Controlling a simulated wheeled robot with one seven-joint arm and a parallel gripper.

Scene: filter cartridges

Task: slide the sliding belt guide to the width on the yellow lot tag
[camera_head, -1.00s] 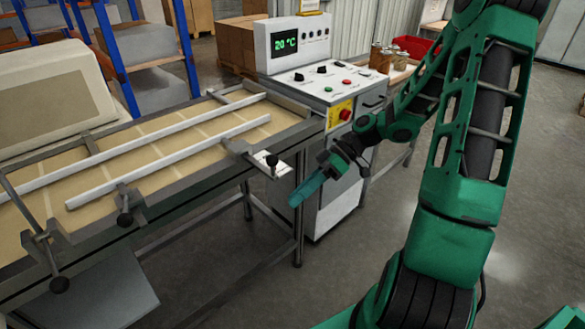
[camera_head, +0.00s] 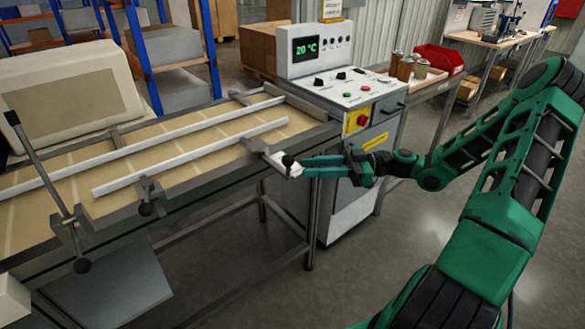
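The sliding belt guide (camera_head: 195,157) is a long pale bar lying over the tan belt, roughly parallel to a second pale rail (camera_head: 150,139) behind it. A bracket (camera_head: 257,146) near its right end carries a black knob (camera_head: 288,160) over a small white plate (camera_head: 296,172). My gripper (camera_head: 304,166) reaches in from the right at that knob. Its two green fingers look parted, with the tips at or just beside the knob; I cannot tell whether they touch it. A small yellowish tag (camera_head: 332,10) stands on the control box; its writing is unreadable.
The control cabinet (camera_head: 350,95) stands right behind my gripper, with a red stop button (camera_head: 362,120). Another black knob (camera_head: 146,209) and a long lever (camera_head: 42,160) stick out at the belt's near side. Floor to the right is open.

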